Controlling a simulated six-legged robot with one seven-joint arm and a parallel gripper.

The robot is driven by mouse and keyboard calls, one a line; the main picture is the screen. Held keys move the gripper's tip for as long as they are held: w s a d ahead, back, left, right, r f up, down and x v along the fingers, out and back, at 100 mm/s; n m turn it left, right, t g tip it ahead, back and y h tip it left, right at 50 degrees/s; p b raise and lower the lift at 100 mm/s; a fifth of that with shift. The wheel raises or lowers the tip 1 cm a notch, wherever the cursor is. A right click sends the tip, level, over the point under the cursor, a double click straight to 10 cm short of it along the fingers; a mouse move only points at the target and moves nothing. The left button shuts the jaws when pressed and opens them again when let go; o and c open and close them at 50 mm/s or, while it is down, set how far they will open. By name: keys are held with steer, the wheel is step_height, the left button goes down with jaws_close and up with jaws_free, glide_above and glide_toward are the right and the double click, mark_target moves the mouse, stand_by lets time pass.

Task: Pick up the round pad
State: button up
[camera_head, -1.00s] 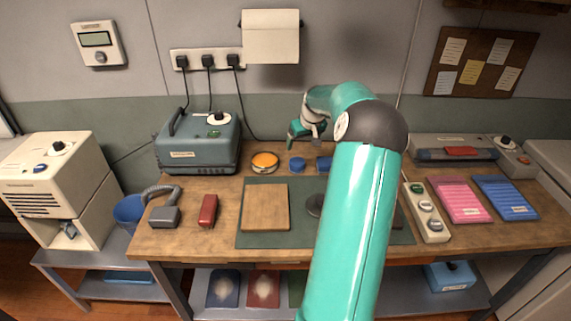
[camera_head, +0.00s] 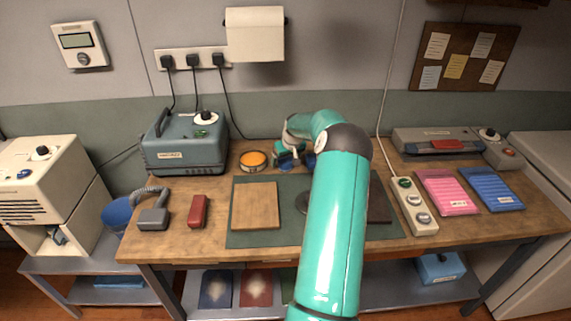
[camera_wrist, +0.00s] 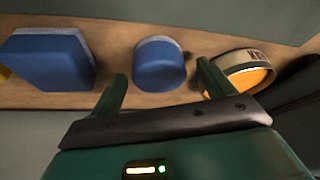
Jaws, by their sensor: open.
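The round pad (camera_wrist: 160,58) is a short blue cylinder with a pale grey layer along its far edge. It sits on the wooden bench top in the wrist view, between the two fingertips of my gripper (camera_wrist: 162,74). The fingers are spread, one to each side of the pad, with nothing gripped. I cannot tell whether the tips reach fully alongside it. In the head view my gripper (camera_head: 289,156) is low at the back of the bench and partly covers the pad.
A blue rectangular block (camera_wrist: 48,60) lies left of the pad in the wrist view. A round tin with orange contents (camera_wrist: 248,78) stands close on the right. The wall is just behind. A wooden board (camera_head: 256,206) lies nearer the front on a green mat (camera_head: 262,240).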

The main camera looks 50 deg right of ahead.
steer(key=shift+w+f, duration=0.15)
steer(key=shift+f, duration=0.15)
steer(key=c, duration=1.1)
steer(key=shift+r, duration=0.45)
step_height(320, 180, up, 2)
steer(key=shift+d+r, duration=0.1)
steer(key=s+a+r, duration=1)
